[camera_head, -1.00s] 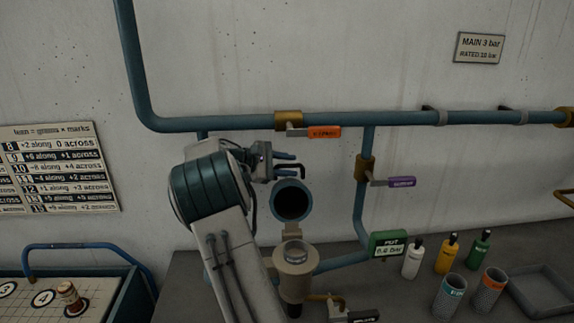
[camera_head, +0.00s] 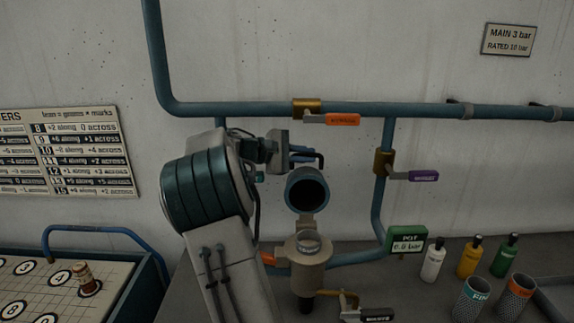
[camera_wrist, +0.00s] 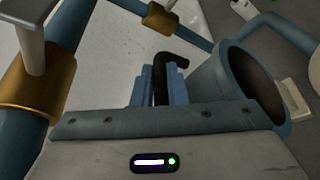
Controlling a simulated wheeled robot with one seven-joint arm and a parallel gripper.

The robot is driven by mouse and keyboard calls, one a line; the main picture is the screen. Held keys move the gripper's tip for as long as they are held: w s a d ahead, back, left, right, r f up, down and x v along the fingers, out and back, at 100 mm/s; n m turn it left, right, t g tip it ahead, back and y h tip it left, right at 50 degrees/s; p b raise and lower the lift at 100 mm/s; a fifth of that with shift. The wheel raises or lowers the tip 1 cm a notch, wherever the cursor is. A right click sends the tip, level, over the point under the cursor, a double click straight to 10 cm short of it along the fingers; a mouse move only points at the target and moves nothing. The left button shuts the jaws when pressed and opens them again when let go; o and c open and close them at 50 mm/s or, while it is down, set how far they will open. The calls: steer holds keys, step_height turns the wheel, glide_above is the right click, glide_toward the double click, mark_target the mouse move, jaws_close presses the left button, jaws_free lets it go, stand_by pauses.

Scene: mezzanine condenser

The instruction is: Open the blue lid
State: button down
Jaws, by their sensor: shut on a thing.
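The blue lid (camera_head: 289,189) is a round blue cap with a dark hollow underside facing the room. It stands upright, swung up above the open mouth of the beige pot (camera_head: 308,268), on a hinge behind the pot's rim. My gripper (camera_head: 306,156) is at the lid's top edge, shut on its black bent handle (camera_head: 320,161). In the wrist view the blue fingers (camera_wrist: 160,88) close around the black handle (camera_wrist: 170,60), with the lid (camera_wrist: 214,85) to their right. Part of the handle is hidden between the fingers.
Blue pipes run along the wall, with an orange-handled valve (camera_head: 342,119) and a purple-handled valve (camera_head: 423,176). A green gauge (camera_head: 407,240) reads about 0.0 bar. Bottles (camera_head: 469,258) and cups (camera_head: 473,300) stand right; a blue-edged board (camera_head: 110,303) lies left.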

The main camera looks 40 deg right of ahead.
steer(key=shift+s+a, duration=0.1)
stand_by(0.3)
steer(key=c, duration=1.5)
jaws_free()
steer(key=shift+o, duration=0.2)
steer(key=shift+a, duration=0.1)
steer(key=b+v, duration=0.2)
steer(key=v, duration=1.1)
steer(key=shift+a, duration=0.35)
steer(key=shift+r, duration=0.1)
